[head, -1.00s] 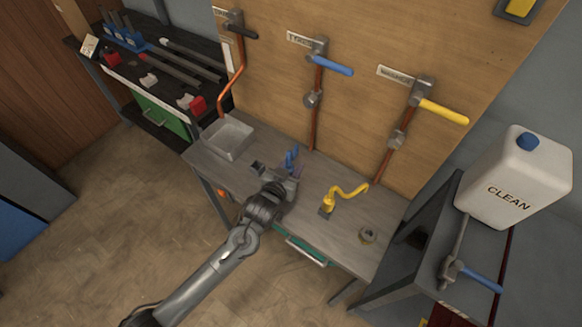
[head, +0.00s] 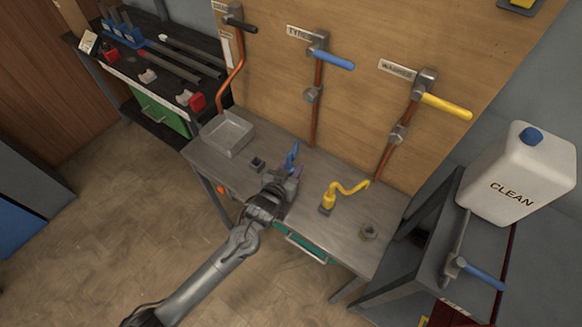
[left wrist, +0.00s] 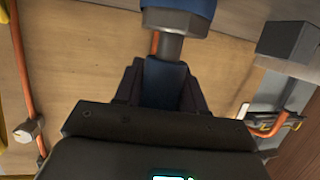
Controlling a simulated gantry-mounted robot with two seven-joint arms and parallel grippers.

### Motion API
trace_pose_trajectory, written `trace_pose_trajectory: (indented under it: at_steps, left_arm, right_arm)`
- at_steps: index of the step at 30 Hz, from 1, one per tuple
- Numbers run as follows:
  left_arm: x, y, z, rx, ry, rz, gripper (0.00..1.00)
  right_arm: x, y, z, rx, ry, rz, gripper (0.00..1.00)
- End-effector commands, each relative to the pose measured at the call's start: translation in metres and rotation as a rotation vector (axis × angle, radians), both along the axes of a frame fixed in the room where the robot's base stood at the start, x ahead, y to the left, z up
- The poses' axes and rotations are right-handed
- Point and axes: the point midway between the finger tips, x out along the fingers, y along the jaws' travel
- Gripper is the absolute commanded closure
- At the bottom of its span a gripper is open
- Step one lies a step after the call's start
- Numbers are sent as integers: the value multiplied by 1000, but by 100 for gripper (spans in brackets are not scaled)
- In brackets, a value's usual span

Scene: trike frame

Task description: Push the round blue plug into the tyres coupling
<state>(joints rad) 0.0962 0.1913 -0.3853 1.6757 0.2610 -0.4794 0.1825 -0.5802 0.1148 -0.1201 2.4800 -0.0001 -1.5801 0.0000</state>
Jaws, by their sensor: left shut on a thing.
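My left gripper (head: 287,180) is shut on the round blue plug (head: 292,156), held upright over the bench. In the left wrist view the gripper (left wrist: 162,90) closes on the plug's dark blue lower part; the plug's grey metal collar and blue top (left wrist: 178,20) stand above the fingers. The tyres pipe runs down the board, with a blue lever (head: 333,60) and a grey coupling (head: 312,94) below it. The plug is apart from this coupling, lower and a little left in the head view. The coupling's opening is too small to make out. My right gripper is not in view.
On the bench are a grey tray (head: 228,134), a small dark block (head: 258,164), a curled yellow hose (head: 350,188) and a grey ring (head: 369,232). The washer pipe's coupling (head: 398,134) is to the right. A white jug (head: 515,175) stands on the side table.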

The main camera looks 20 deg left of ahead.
Motion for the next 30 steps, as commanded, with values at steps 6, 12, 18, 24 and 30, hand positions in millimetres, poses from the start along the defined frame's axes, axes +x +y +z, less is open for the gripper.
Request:
trace_pose_trajectory:
  at_steps: [6, 12, 18, 24, 30]
  left_arm:
    - [0, 0, -6, 0, 0, 0, 92]
    - [0, 0, -10, -1, -1, 0, 92]
    - [0, 0, -15, -1, -1, 0, 92]
    - [0, 0, -16, 0, -1, 0, 40]
    - [0, 0, -16, 0, -1, 0, 31]
  right_arm:
    - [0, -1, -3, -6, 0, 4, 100]
    - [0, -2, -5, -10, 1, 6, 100]
    - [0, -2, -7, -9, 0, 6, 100]
    - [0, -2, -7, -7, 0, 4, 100]
    - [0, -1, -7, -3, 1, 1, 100]
